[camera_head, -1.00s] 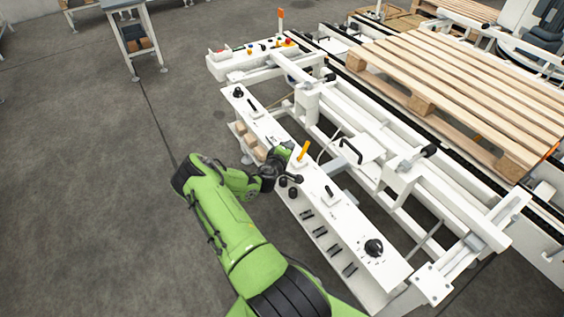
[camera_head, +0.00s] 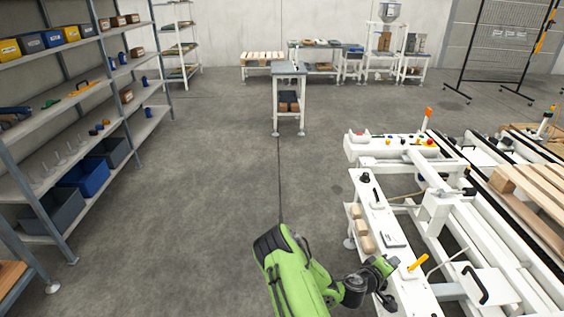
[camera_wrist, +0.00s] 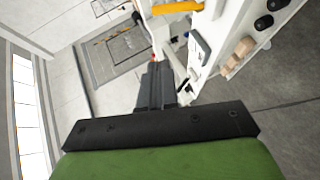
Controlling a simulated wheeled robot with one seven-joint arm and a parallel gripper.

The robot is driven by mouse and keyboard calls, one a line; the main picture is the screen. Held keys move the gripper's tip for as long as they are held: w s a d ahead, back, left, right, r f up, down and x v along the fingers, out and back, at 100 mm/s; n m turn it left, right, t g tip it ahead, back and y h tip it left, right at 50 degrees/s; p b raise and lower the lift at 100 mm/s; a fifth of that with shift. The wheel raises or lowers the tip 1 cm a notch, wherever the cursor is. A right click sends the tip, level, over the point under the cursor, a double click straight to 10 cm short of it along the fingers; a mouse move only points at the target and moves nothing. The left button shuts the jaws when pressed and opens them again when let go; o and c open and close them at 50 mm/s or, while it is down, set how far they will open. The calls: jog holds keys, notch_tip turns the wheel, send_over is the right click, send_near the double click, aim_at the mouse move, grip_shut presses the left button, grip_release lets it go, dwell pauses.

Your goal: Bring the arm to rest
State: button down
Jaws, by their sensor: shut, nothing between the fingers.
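My green arm rises from the bottom of the head view and bends right toward the white machine panel (camera_head: 382,215). My gripper (camera_head: 388,283) is at the panel's left edge, beside an orange lever (camera_head: 417,263). In the wrist view my dark gripper (camera_wrist: 157,80) points away from the camera, its fingers together with nothing seen between them. The orange lever shows at the top of the wrist view (camera_wrist: 178,7). Whether the gripper touches the panel cannot be told.
Wooden blocks (camera_head: 362,228) sit on a ledge left of the panel. A wooden pallet (camera_head: 540,200) lies on the machine at right. A shelf rack (camera_head: 100,60) stands at left. A small table (camera_head: 288,68) stands farther back. The grey floor (camera_head: 220,180) between is clear.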

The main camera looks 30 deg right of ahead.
jog(key=w+a+r+m+t+y, duration=0.1)
jog(key=a+r+m+y, duration=0.3)
jog(key=a+r, duration=0.7)
jog(key=w+a+r+m+t+y, duration=0.15)
jog(key=a+r+y, duration=0.55)
jog(key=a, duration=0.8)
jog(key=s+a+r+n+y, duration=0.1)
jog(key=s+a+r+n, duration=0.2)
jog(key=s+a, duration=0.3)
jog(key=s+a+r+n+t+y, duration=0.1)
jog(key=s+a+r+n+y, duration=0.1)
jog(key=s+a+r, duration=0.4)
jog(key=a+n, duration=0.1)
jog(key=a, duration=0.2)
jog(key=shift+s+a, duration=0.2)
jog(key=shift+s, duration=0.1)
jog(key=shift+r, duration=0.1)
